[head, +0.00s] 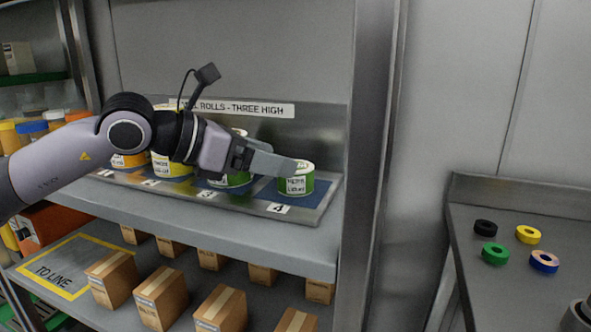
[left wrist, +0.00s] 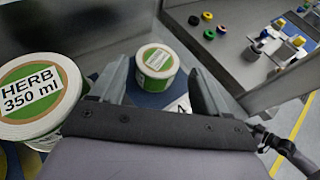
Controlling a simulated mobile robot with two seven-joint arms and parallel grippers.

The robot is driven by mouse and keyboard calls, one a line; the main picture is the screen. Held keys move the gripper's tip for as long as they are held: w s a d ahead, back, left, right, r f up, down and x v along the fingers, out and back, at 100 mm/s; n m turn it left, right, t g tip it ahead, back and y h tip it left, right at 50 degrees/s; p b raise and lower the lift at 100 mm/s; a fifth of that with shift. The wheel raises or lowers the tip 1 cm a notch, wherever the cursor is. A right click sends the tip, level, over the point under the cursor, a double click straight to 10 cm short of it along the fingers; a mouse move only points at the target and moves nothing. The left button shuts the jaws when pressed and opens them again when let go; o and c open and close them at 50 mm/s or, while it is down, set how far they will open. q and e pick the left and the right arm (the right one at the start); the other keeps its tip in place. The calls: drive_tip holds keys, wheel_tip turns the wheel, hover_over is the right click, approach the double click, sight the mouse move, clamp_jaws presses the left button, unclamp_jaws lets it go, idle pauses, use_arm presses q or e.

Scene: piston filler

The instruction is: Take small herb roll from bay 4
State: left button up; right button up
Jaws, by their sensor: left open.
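In the head view a small green roll with a white label (head: 297,183) stands on the blue pad of bay 4, at the right end of the shelf. It also shows in the left wrist view (left wrist: 157,66), upright, beyond and between my finger ends. My left gripper (head: 285,163) is open and empty, reaching in from the left at about the roll's top. One finger overlaps the roll's left top edge in the head view; I cannot tell whether they touch.
A larger herb roll (left wrist: 38,95) stands close by in bay 3. Yellow and orange rolls (head: 170,166) stand further left. An upright post (head: 372,170) bounds the shelf on the right. Cartons (head: 160,299) stand below. Coloured rings (head: 495,253) lie on a side bench.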

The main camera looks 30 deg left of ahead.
use_arm(q)
drive_tip(key=p+x, duration=0.1)
drive_tip(key=x, duration=0.1)
drive_tip(key=shift+w+d+f+p, duration=0.1)
drive_tip(key=shift+w+f+p, duration=0.1)
drive_tip(key=shift+w+p, duration=0.15)
drive_tip(key=shift+x, duration=0.8)
use_arm(e)
drive_tip(key=shift+w+r, duration=0.15)
drive_tip(key=shift+r, duration=0.7)
drive_tip(key=shift+w+r, duration=0.15)
drive_tip(key=shift+r, duration=0.65)
use_arm(q)
drive_tip(key=shift+f, duration=0.15)
drive_tip(key=c, duration=0.8)
drive_tip(key=shift+c, duration=0.5)
drive_tip(key=shift+p, duration=0.3)
